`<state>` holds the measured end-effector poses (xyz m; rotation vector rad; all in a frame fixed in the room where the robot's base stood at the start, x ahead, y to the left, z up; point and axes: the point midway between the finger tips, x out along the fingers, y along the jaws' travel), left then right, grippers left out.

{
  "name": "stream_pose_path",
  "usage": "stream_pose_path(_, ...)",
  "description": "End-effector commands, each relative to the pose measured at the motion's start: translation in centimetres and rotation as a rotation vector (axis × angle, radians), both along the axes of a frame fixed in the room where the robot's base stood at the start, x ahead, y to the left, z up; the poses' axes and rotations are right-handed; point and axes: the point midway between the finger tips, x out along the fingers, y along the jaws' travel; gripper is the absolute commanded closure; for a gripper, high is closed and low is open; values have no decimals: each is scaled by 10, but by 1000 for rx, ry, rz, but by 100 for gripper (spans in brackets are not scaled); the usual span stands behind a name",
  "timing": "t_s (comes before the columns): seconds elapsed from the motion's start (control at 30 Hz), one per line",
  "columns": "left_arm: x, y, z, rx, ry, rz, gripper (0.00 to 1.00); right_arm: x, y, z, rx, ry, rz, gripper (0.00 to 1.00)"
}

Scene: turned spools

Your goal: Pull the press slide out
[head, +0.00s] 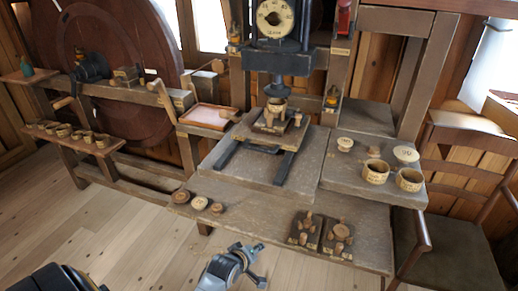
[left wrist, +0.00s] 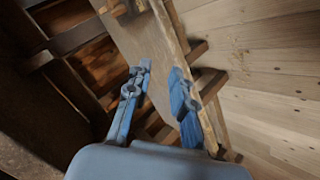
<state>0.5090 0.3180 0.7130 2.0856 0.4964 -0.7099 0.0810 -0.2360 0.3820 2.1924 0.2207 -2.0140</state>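The press slide (head: 249,132) is a small wooden plate on dark rails (head: 287,166) beneath the press. A dark block with pegs and a light wooden cup (head: 277,104) sits on it. The press ram (head: 279,88) is right above the cup; I cannot tell if they touch. My left gripper (head: 259,264) is low in front of the bench, well short of the slide. In the left wrist view its two blue fingers (left wrist: 158,95) are apart with nothing held between them. The slide is not clearly seen there. My right gripper is out of view.
Cups (head: 375,171) stand on the right board. A side shelf (head: 108,148) carries several cups. A chair (head: 450,240) is at right. The floor (head: 120,225) at front left is clear.

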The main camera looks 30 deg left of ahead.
Motion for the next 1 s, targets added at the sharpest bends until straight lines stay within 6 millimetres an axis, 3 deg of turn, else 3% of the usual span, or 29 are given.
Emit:
stream_pose_path(0.03, 17, 12, 57, -58, -93, 69, 77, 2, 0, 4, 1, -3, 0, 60)
stream_pose_path(0.1, 28, 25, 118, -140, -197, 148, 77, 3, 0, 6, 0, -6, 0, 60)
stream_pose_path(0.2, 37, 43, 188, -259, -332, 246, 77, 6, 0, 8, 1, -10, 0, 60)
stream_pose_path(0.33, 47, 65, 239, -414, -480, 353, 77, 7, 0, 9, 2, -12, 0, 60)
stream_pose_path(0.43, 50, 75, 261, -485, -547, 393, 77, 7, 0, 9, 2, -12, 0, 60)
stream_pose_path(0.53, 54, 80, 268, -517, -572, 409, 77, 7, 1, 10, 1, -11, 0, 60)
stream_pose_path(0.67, 68, 84, 267, -521, -577, 411, 77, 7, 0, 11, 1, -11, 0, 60)
stream_pose_path(1.0, 133, 100, 253, -517, -575, 410, 77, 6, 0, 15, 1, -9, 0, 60)
